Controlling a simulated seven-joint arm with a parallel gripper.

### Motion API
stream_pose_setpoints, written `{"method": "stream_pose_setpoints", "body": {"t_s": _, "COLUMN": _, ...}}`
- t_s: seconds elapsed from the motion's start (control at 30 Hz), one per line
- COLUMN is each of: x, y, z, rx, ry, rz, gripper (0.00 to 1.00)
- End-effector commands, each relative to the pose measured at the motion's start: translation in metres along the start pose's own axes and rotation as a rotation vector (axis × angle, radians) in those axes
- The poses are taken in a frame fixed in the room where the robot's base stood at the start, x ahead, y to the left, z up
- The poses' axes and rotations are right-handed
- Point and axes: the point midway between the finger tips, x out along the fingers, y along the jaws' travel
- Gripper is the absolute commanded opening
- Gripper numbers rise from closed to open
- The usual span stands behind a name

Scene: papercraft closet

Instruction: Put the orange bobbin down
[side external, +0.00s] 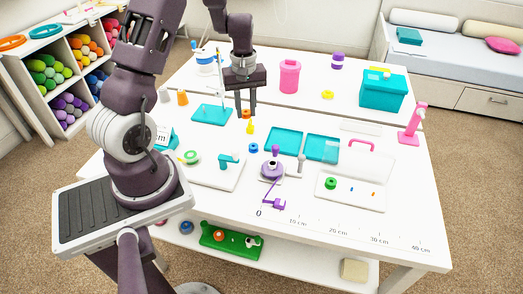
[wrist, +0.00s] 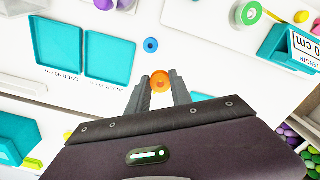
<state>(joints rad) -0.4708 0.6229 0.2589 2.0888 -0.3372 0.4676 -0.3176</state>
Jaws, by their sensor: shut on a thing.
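The orange bobbin (side external: 246,114) is held between the fingertips of my gripper (side external: 246,110), above the white table (side external: 330,219). In the wrist view the orange bobbin (wrist: 160,82) sits between the two grey fingertips of my gripper (wrist: 160,80), which are shut on it. Its height over the table is hard to judge. A small blue bobbin (wrist: 151,45) lies on the table just beyond the fingertips in the wrist view.
Two shallow teal trays (side external: 284,143) (side external: 322,148) lie right of the gripper. A pink canister (side external: 289,78) stands behind right. A yellow piece (side external: 250,129) is near below.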

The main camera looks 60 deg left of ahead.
Motion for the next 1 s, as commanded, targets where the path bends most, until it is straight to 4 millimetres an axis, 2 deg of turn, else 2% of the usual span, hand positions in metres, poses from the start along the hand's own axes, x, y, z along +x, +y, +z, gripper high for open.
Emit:
{"method": "stream_pose_setpoints", "body": {"t_s": 0.1, "x": 0.03, "y": -0.002, "z": 0.001, "rx": -0.002, "ry": -0.007, "rz": -0.005, "gripper": 0.0}}
{"method": "stream_pose_setpoints", "body": {"t_s": 0.43, "x": 0.092, "y": -0.001, "z": 0.001, "rx": -0.001, "ry": -0.003, "rz": -0.002, "gripper": 0.0}}
{"method": "stream_pose_setpoints", "body": {"t_s": 0.53, "x": 0.1, "y": 0.0, "z": 0.0, "rx": 0.0, "ry": -0.001, "rz": 0.0, "gripper": 0.0}}
{"method": "stream_pose_setpoints", "body": {"t_s": 0.83, "x": 0.102, "y": 0.0, "z": 0.0, "rx": 0.0, "ry": -0.001, "rz": -0.001, "gripper": 0.0}}
{"method": "stream_pose_setpoints", "body": {"t_s": 0.87, "x": 0.103, "y": 0.0, "z": 0.0, "rx": 0.0, "ry": -0.001, "rz": -0.001, "gripper": 0.28}}
{"method": "stream_pose_setpoints", "body": {"t_s": 0.97, "x": 0.102, "y": 0.0, "z": 0.0, "rx": 0.0, "ry": -0.001, "rz": -0.001, "gripper": 0.47}}
{"method": "stream_pose_setpoints", "body": {"t_s": 1.0, "x": 0.102, "y": 0.0, "z": 0.0, "rx": 0.0, "ry": -0.001, "rz": -0.001, "gripper": 0.48}}
